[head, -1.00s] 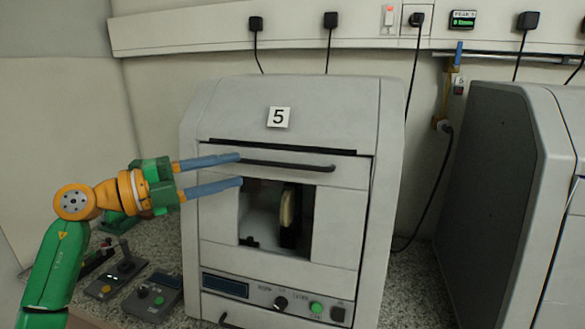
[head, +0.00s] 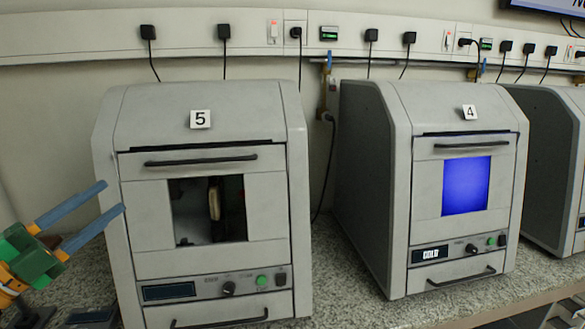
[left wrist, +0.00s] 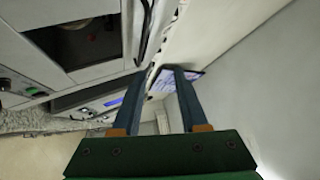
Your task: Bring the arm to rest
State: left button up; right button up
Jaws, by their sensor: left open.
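My left gripper (head: 97,210) is at the left edge of the head view, in front of the left side of the machine marked 5 (head: 135,190). Its two blue fingers are apart with nothing between them. In the left wrist view, the same fingers (left wrist: 167,75) reach away from the green gripper body, open and empty. The front of a machine (left wrist: 45,60) with a dark window fills the left of that view. I cannot tell whether the fingers touch the machine. My right gripper is not in view.
Machine 4 (head: 370,150), with a lit blue window, stands to the right, and another machine (head: 550,150) is at the right edge. A speckled counter (head: 335,270) runs under them. Plugs and cords hang from the wall rail (head: 80,48). A bare wall is at the left.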

pick_arm(q)
notch_tip(320, 180, down, 26)
jog(key=s+a+n+g+y, duration=0.15)
jog(key=n+g+y, duration=0.25)
jog(key=n+y, duration=1.45)
jog(key=s+d+f+n+g+h, duration=0.2)
jog(key=s+d+f+g+h, duration=0.75)
jog(key=s+d+f, duration=0.8)
jog(key=s+a+f+g+y, duration=0.1)
jog(key=s+f+g, duration=0.15)
jog(key=f, duration=0.65)
jog(key=s+a+f+g, duration=0.1)
jog(key=s+f, duration=0.2)
jog(key=f, duration=0.5)
jog(key=s+a+f, duration=0.1)
jog(key=s+f, duration=0.7)
jog(key=s, duration=0.3)
jog(key=shift+s+a+f+g, duration=0.15)
jog(key=shift+a+f+g, duration=0.2)
jog(key=shift+f+g, duration=0.05)
